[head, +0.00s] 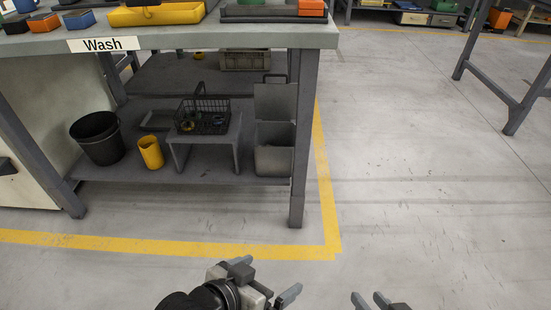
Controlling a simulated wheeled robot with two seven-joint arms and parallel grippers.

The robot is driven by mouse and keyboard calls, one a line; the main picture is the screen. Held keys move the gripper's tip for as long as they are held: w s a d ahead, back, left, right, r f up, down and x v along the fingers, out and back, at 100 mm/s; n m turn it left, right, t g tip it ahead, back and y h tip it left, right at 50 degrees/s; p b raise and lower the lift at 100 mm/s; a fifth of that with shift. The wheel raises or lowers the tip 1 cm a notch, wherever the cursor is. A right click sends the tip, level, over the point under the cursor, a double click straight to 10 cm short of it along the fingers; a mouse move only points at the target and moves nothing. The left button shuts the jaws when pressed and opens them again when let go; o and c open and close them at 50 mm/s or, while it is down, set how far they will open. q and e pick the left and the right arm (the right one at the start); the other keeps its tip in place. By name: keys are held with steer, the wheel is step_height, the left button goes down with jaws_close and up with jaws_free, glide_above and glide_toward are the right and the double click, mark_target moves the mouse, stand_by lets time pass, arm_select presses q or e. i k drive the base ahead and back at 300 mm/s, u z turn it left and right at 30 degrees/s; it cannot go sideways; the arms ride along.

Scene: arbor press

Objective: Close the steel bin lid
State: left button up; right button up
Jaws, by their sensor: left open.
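The steel bin (273,161) is a grey box on the lower shelf of the wash bench, just left of the bench's front right leg. Its lid (275,103) stands raised, upright at the back, with a dark handle on its top edge. The bin's mouth is open towards me. My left gripper (266,278) is open and empty over the floor at the bottom of the view, well in front of the bin. My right gripper (369,299) is to its right at the bottom edge, its fingers apart with nothing between them; the rest of it is cut off.
The bench leg (303,140) stands close to the bin's right side. A small grey stand (206,143) with a black wire basket (203,115) is left of the bin. A yellow cup (151,152) and black bucket (97,138) stand further left. Floor in front is clear.

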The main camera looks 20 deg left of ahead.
mark_target(273, 102)
steer(key=u, duration=1.25)
steer(key=i, duration=0.75)
steer(key=z, duration=1.85)
steer(key=i, duration=0.5)
steer(key=u, duration=0.05)
